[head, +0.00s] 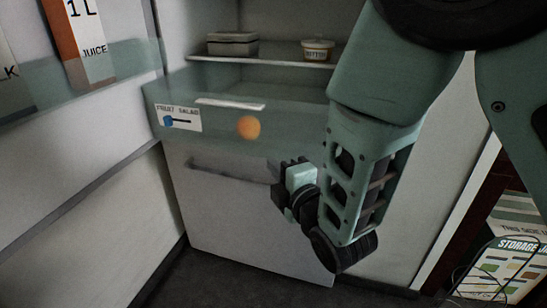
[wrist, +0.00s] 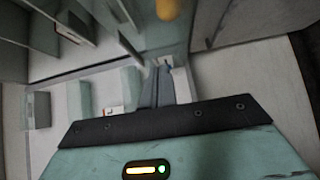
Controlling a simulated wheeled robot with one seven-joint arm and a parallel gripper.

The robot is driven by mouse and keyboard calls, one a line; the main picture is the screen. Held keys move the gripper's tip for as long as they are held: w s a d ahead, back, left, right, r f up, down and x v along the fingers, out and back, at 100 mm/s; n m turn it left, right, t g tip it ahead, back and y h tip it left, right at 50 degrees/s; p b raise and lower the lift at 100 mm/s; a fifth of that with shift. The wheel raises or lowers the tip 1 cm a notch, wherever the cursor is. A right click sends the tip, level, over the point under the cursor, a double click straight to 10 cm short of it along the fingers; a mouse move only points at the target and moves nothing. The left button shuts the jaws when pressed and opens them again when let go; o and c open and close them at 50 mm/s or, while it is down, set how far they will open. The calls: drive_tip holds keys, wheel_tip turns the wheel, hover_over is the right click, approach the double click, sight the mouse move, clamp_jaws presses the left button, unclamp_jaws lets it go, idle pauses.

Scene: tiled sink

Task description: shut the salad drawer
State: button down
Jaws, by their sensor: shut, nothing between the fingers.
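The salad drawer (head: 205,92) is a translucent greenish box with a "FRUIT SALAD" label (head: 178,119) and a pale strip on its front. In the head view it juts out in front of the shelf, so it stands open. A round orange fruit (head: 249,127) shows through it. My gripper (head: 280,171) is in front of and below the drawer's right part, near the white panel underneath; contact cannot be told. In the wrist view my gripper (wrist: 165,85) has its fingers together and holds nothing. The orange fruit (wrist: 168,8) shows at the top edge there.
The fridge door with a juice carton (head: 80,40) stands open at left. A shelf behind holds a grey box (head: 232,45) and a small tub (head: 318,50). A white panel with a dark handle (head: 230,171) is below the drawer. Dark floor (head: 225,285) lies in front.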

drive_tip(key=x, duration=0.4)
drive_tip(key=d+b+x, duration=0.1)
drive_tip(key=x, duration=0.3)
drive_tip(key=w+d+x, duration=0.1)
drive_tip(key=x, duration=0.3)
drive_tip(key=shift+s, duration=0.1)
drive_tip(key=shift+w+d+r, duration=0.1)
drive_tip(key=shift+w+d, duration=0.05)
drive_tip(key=shift+w, duration=0.4)
